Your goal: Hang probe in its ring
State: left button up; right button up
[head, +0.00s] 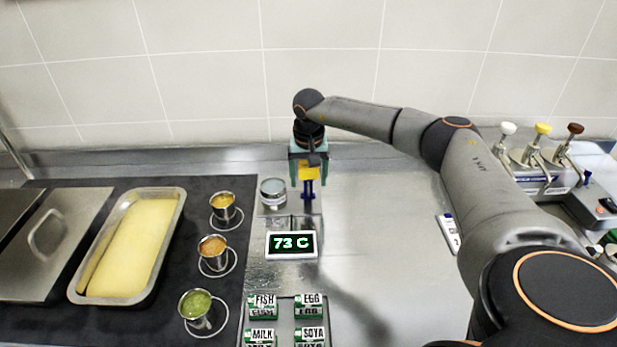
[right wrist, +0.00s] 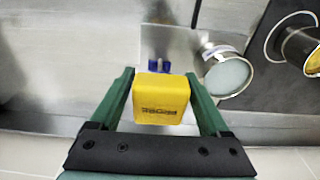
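The probe has a yellow block handle (head: 308,173), also seen in the right wrist view (right wrist: 161,100). My right gripper (head: 308,168) has its green fingers on both sides of this handle and appears shut on it. A blue ring holder (head: 309,189) is directly below the handle in the head view. In the right wrist view its two blue parts (right wrist: 160,66) show just beyond the handle. The probe's stem is hidden, so I cannot tell whether it sits inside the ring. My left gripper is not in view.
A display reading 73 C (head: 291,244) stands in front, with a small round steel container (head: 273,190) beside the holder. Sauce cups (head: 223,207) and a steel tray (head: 75,290) are left; labelled green blocks (head: 263,306) are at the front. Pump dispensers (head: 540,160) stand right.

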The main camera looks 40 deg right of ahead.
jog(key=shift+o, duration=1.2)
jog(key=shift+r, duration=0.1)
jog(key=r, duration=0.8)
jog(key=s+a+r, duration=0.1)
jog(key=r, duration=0.3)
jog(key=shift+s+r+b, duration=0.1)
jog(key=shift+r+b, duration=0.05)
jog(key=shift+b, duration=0.2)
jog(key=shift+s, duration=0.1)
